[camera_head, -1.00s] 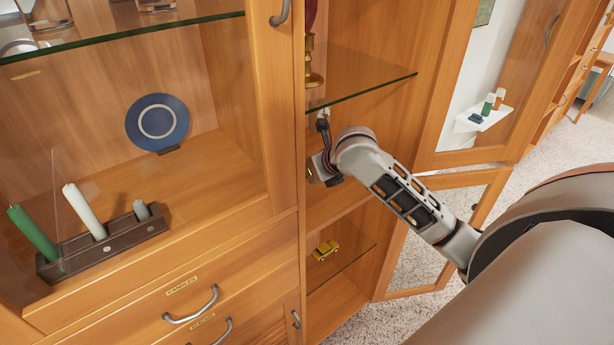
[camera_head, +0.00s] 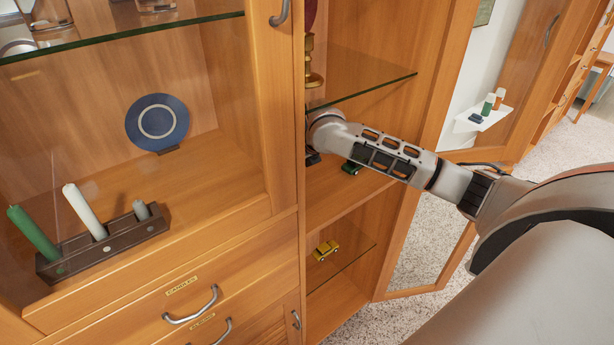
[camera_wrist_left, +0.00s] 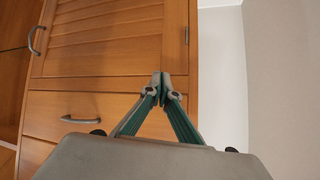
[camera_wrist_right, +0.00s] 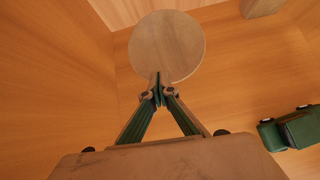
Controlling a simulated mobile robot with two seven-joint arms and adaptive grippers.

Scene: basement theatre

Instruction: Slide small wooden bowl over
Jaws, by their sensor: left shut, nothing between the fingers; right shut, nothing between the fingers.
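A round, pale wooden piece (camera_wrist_right: 167,42), which looks like the small wooden bowl, stands on the shelf in the right wrist view. My right gripper (camera_wrist_right: 157,90) is shut and empty, its tips overlapping the bowl's near edge in that picture; I cannot tell whether they touch. In the head view my right arm reaches into the open cabinet compartment, and the bowl and most of that gripper are hidden behind the upright divider. My left gripper (camera_wrist_left: 160,77) is shut and empty, in front of a wooden cabinet door and drawer.
A green toy truck (camera_wrist_right: 290,128) is on the same shelf, right of my right gripper. A glass shelf (camera_head: 360,75) with a brass item (camera_head: 314,70) is above. A yellow toy car (camera_head: 326,250) is below.

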